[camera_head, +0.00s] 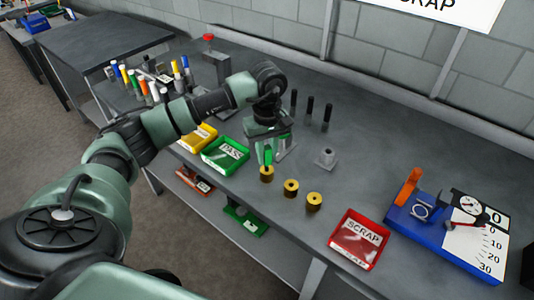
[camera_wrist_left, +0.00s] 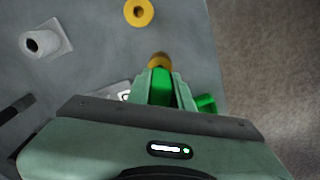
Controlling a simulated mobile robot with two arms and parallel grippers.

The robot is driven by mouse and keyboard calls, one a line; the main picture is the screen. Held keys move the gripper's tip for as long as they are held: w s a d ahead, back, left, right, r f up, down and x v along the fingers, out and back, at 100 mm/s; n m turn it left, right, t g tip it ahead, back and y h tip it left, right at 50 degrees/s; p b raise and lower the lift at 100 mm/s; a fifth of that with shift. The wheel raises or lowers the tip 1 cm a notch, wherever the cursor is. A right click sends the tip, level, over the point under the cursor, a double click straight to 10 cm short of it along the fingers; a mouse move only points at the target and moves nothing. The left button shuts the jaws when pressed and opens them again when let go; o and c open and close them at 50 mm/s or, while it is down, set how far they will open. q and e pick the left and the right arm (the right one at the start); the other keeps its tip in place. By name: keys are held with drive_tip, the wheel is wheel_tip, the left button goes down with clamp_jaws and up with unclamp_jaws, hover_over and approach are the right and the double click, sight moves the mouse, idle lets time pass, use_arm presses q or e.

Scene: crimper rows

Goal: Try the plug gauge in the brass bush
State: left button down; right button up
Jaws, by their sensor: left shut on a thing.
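My left gripper (camera_head: 267,150) is shut on the green-handled plug gauge (camera_head: 267,157) and points down at the bench. The green gauge handle (camera_wrist_left: 161,86) shows between the fingers in the left wrist view. A brass bush (camera_head: 266,174) is directly under the gauge; its edge also shows past the fingers in the left wrist view (camera_wrist_left: 160,60). I cannot tell whether the gauge tip is inside the bore or just above it. Two more brass bushes, a middle one (camera_head: 291,187) and a right one (camera_head: 313,202), stand in a row to the right. My right gripper is not in view.
A green PASS tray (camera_head: 241,163) and a yellow tray (camera_head: 212,133) lie left of the gripper. A red SCRAP tray (camera_head: 341,259) and blue gauge stand (camera_head: 400,216) are to the right. A grey post fixture (camera_head: 325,158) and black pegs (camera_head: 310,106) stand behind.

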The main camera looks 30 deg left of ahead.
use_arm(q)
drive_tip(key=shift+f+b, duration=0.6)
drive_tip(key=shift+f, duration=0.15)
drive_tip(key=shift+r, duration=0.15)
idle(0.8)
drive_tip(key=shift+r+p, duration=2)
drive_tip(key=shift+r, duration=1.5)
